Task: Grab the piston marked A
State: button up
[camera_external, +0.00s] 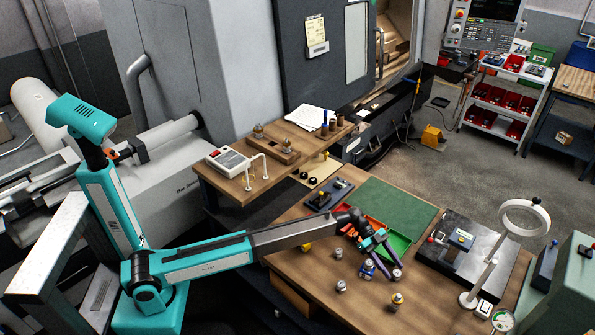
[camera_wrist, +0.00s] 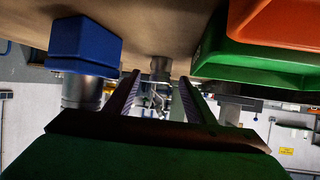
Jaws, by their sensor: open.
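Several small metal pistons stand on the wooden workbench (camera_external: 300,288). One piston (camera_external: 338,252) is left of my gripper, one (camera_external: 341,286) is nearer the front, and one with a yellow part (camera_external: 397,300) is near the front edge. A blue piece with metal (camera_external: 367,269) is close beside the jaws. No letter A is readable on any of them. My gripper (camera_external: 385,266) is open and low over the bench. In the wrist view, a grey cylindrical part (camera_wrist: 160,67) shows beyond and between the open fingertips (camera_wrist: 158,80), with no visible grip on it.
A green bin (camera_external: 400,244) and a red bin (camera_external: 364,226) lie close behind my gripper; the green one (camera_wrist: 265,58) is at right in the wrist view. A blue block (camera_wrist: 84,42) is at left there. A ring-topped stand (camera_external: 497,258) stands right.

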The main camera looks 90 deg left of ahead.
jog(key=shift+x, duration=0.9)
jog(key=c, duration=1.2)
jog(key=shift+r, duration=0.1)
notch_tip(320, 180, up, 10)
jog(key=b, duration=0.2)
jog(key=shift+b, duration=0.3)
